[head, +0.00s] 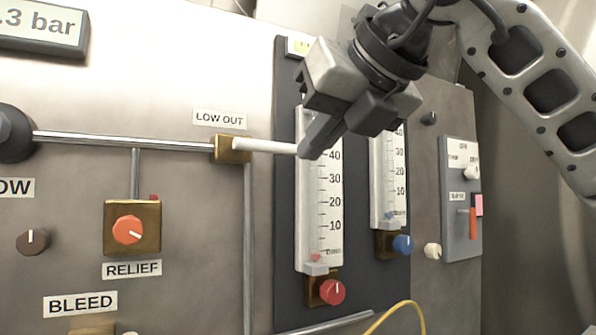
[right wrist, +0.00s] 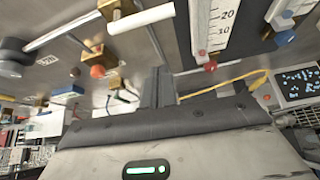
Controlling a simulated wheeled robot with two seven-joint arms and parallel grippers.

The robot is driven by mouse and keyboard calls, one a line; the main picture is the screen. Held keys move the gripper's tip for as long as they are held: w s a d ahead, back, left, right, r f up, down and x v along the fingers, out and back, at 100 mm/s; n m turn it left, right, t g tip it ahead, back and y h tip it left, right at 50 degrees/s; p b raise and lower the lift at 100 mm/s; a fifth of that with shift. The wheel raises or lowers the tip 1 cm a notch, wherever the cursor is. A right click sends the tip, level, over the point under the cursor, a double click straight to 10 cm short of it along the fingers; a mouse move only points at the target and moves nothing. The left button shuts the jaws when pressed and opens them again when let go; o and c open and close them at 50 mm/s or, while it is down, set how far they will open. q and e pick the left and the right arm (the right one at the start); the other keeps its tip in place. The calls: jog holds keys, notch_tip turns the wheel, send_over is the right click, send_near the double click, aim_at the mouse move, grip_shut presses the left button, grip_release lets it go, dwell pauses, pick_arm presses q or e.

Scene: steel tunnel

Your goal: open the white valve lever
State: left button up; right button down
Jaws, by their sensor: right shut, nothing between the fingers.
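The white valve lever (head: 265,146) sticks out level to the right from a brass valve body (head: 233,149) under the LOW OUT label (head: 219,119). My right gripper (head: 308,150) comes in from the upper right, its shut fingertips at the lever's free end in the head view. I cannot tell whether they touch. In the right wrist view the white lever (right wrist: 142,19) lies above and left of my shut, empty fingers (right wrist: 158,88), with a visible gap in the picture. My left gripper is not in view.
Two flow gauges with scales stand right of the lever, the nearer one (head: 320,220) partly behind my gripper. A red RELIEF knob (head: 128,230) sits lower left. A steel pipe (head: 120,140) runs left from the valve. A yellow cable (head: 395,308) hangs at the bottom.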

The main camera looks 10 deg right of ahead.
jog(key=shift+v, duration=1.05)
